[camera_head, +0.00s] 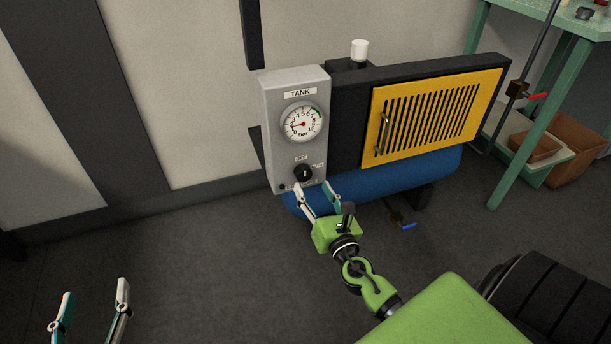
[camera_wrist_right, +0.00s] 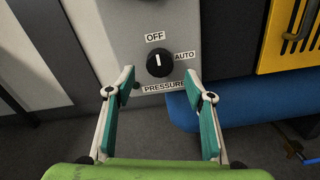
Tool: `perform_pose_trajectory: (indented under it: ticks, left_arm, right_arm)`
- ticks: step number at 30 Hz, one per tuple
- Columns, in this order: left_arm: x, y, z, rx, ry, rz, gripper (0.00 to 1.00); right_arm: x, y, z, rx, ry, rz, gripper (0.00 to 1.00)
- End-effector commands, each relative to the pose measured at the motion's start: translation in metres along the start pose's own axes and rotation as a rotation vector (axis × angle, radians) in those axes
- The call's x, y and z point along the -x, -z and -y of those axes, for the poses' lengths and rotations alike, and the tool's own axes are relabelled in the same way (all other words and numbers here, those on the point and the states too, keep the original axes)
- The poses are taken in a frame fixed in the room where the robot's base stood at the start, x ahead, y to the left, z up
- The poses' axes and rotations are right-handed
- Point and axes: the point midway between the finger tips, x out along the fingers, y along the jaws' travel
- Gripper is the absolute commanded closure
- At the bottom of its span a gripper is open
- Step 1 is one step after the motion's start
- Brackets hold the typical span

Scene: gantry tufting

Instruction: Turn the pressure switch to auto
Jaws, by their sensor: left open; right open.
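The pressure switch is a round black knob (camera_head: 303,173) low on the grey TANK panel (camera_head: 267,125). In the right wrist view the knob (camera_wrist_right: 160,63) has a white mark pointing up toward the OFF label (camera_wrist_right: 155,37). The AUTO label (camera_wrist_right: 185,56) is to its right and the PRESSURE label (camera_wrist_right: 164,87) is below. My right gripper (camera_head: 318,190) is open just below and in front of the knob, with nothing between its fingers; it also shows in the right wrist view (camera_wrist_right: 165,85). My left gripper (camera_head: 95,290) is open and empty at the lower left, far from the panel.
A gauge (camera_head: 302,123) sits above the knob. A yellow grille (camera_head: 430,115) with a handle is right of the panel, above a blue tank (camera_head: 430,169). A red-handled valve (camera_head: 530,94), a blue-handled valve (camera_head: 404,224) and a green table (camera_head: 560,20) are further right. Floor at left is clear.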

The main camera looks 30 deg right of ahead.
Motion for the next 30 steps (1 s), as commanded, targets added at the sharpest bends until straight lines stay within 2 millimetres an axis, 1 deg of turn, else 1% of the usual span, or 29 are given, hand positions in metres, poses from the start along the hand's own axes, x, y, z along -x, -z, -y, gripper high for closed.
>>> perform_pose_trajectory:
  ticks: [1,3,6,10,15,23,24,26,27,28,30]
  left_arm:
    - [0.001,-0.004,0.001,0.000,0.001,0.020,0.46]
    - [0.001,-0.006,0.001,-0.001,0.002,0.027,0.46]
    - [0.001,-0.009,0.001,-0.001,0.002,0.038,0.46]
    - [0.001,-0.006,0.001,0.000,0.002,0.027,0.46]
    - [0.001,-0.005,0.001,0.000,0.002,0.023,0.46]
    - [0.001,-0.005,0.001,0.000,0.002,0.022,0.46]
    - [0.001,-0.005,0.001,0.000,0.002,0.021,0.46]
    - [0.001,-0.005,0.001,0.000,0.002,0.021,0.46]
    - [0.001,-0.005,0.001,0.000,0.002,0.021,0.46]
    - [0.001,-0.005,0.001,0.000,0.002,0.021,0.46]
    - [0.001,-0.005,0.001,0.000,0.002,0.021,0.46]
  right_arm:
    - [-0.011,-0.002,-0.001,-0.003,0.001,0.002,0.51]
    - [-0.024,-0.001,0.000,-0.003,0.001,0.003,0.51]
    - [-0.039,0.000,0.000,-0.002,0.000,0.001,0.51]
    - [-0.053,0.000,0.000,-0.002,0.001,0.001,0.51]
    - [-0.061,0.001,0.000,-0.003,0.000,-0.001,0.51]
    - [-0.062,0.001,0.000,-0.003,0.000,-0.001,0.51]
    - [-0.062,0.001,0.000,-0.003,0.000,-0.001,0.61]
    - [-0.061,0.001,0.000,-0.003,0.000,-0.001,0.77]
    - [-0.061,0.001,0.000,-0.003,0.000,-0.001,0.87]
    - [-0.061,0.001,0.000,-0.003,0.000,-0.001,0.90]
    - [-0.061,0.001,0.000,-0.003,0.000,-0.001,0.90]
